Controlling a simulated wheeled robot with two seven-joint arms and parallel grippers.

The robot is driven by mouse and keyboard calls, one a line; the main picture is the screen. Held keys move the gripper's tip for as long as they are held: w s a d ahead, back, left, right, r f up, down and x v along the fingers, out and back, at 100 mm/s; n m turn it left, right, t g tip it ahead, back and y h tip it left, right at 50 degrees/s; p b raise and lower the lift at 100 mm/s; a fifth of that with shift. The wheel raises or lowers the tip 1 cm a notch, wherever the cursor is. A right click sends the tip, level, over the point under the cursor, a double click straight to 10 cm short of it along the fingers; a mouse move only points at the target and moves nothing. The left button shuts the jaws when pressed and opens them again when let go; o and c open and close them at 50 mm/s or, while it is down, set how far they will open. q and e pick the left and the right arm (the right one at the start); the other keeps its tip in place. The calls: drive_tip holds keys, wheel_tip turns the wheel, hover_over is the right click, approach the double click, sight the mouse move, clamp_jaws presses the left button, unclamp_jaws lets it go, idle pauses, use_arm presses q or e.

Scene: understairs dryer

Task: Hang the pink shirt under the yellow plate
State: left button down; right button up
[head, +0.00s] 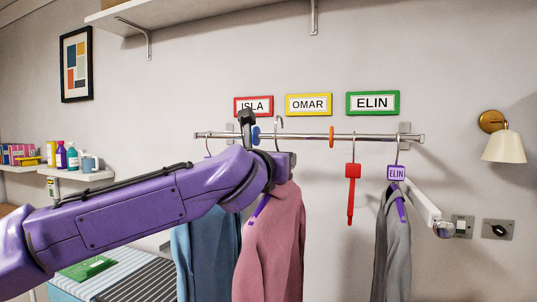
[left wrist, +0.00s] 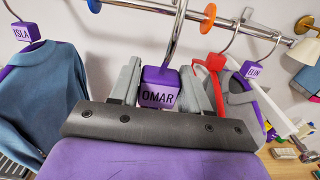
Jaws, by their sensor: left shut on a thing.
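The pink shirt (head: 272,245) hangs from a purple hanger with an OMAR tag (left wrist: 158,97). My left gripper (left wrist: 160,88) is shut on that tag block, with one finger on each side. The hanger's hook (head: 278,128) rises in front of the rail (head: 300,136), its top a little above rail height. I cannot tell whether it rests on the rail or is apart from it. The yellow plate (head: 309,104), reading OMAR, is on the wall above, slightly right of the hook. The pink shirt is outside the left wrist view. My right gripper is not in view.
A blue shirt (head: 195,255) with an ISLA tag (left wrist: 22,33) hangs left. A blue divider (head: 255,135) and an orange divider (head: 332,137) sit on the rail. An empty red hanger (head: 351,190) and a grey shirt (head: 393,245) hang right. Rail right of the hook is bare up to the orange divider.

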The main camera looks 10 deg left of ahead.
use_arm(q)
drive_tip(key=w+p, duration=0.1)
drive_tip(key=w, duration=0.1)
drive_tip(key=w+d+p, duration=0.1)
drive_tip(key=w+p, duration=0.1)
drive_tip(key=w, duration=0.1)
drive_tip(key=w+p, duration=0.1)
drive_tip(key=w, duration=0.2)
drive_tip(key=shift+d+r, duration=0.15)
drive_tip(key=shift+r, duration=0.15)
drive_tip(key=w+f+p, duration=0.1)
drive_tip(key=w, duration=0.2)
drive_tip(key=w+d+f+p, duration=0.1)
drive_tip(key=w+p, duration=0.1)
drive_tip(key=w, duration=0.1)
drive_tip(key=w+f+p, duration=0.1)
drive_tip(key=w+p, duration=0.1)
drive_tip(key=w, duration=0.1)
drive_tip(key=shift+w+d, duration=0.15)
drive_tip(key=shift+d, duration=0.15)
drive_tip(key=shift+w+f, duration=0.1)
drive_tip(key=shift+f, duration=0.1)
